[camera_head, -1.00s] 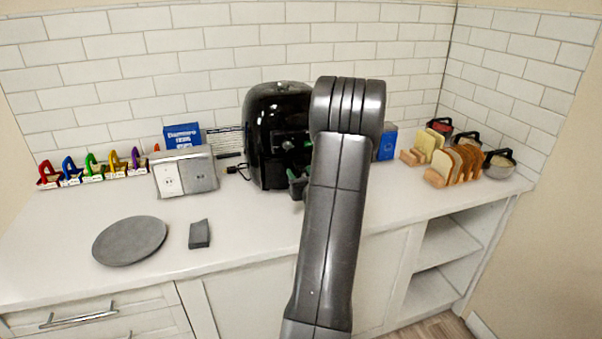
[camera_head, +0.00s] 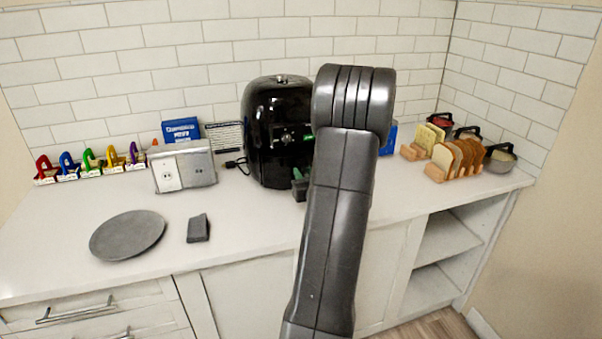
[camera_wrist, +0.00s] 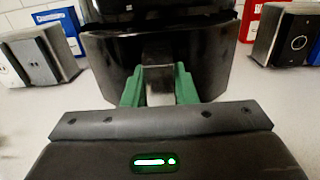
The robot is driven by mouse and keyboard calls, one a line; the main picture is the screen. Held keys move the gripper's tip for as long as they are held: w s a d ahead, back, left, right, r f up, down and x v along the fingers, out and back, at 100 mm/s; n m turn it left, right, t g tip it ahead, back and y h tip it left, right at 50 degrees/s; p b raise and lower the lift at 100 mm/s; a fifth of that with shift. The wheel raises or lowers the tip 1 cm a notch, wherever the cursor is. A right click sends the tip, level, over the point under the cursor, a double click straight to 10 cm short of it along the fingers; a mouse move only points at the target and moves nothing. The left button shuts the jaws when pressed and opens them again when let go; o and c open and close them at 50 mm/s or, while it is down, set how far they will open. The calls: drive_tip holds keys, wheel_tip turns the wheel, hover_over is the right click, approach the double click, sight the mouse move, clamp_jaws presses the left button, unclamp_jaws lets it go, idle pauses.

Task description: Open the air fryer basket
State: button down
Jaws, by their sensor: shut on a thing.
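The black, glossy air fryer (camera_head: 270,120) stands on the counter against the tiled wall, its right side hidden by my arm. In the wrist view, its dark basket front (camera_wrist: 205,65) faces me with a grey handle (camera_wrist: 159,80) in the middle. My gripper (camera_wrist: 159,88) has green fingers on both sides of this handle and is shut on it. In the head view, only a small part of my gripper (camera_head: 300,185) shows, low at the fryer's front. The basket front seems to stand forward of the body above it, but I cannot tell how far.
A grey plate (camera_head: 127,235) and a small dark block (camera_head: 198,228) lie on the counter's front left. A double outlet box (camera_head: 184,168) stands left of the fryer. A bread rack (camera_head: 458,160) and pots (camera_head: 499,158) are at right. The counter before the fryer is clear.

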drive_tip(key=b+v, duration=0.4)
drive_tip(key=v, duration=1.5)
drive_tip(key=shift+s, duration=0.1)
drive_tip(key=c, duration=1.2)
unclamp_jaws()
drive_tip(key=shift+o, duration=0.2)
drive_tip(key=v, duration=1.3)
drive_tip(key=shift+s, duration=0.4)
drive_tip(key=shift+d+r, duration=0.1)
drive_tip(key=shift+d, duration=0.05)
drive_tip(key=x, duration=1.3)
drive_tip(key=shift+w, duration=0.3)
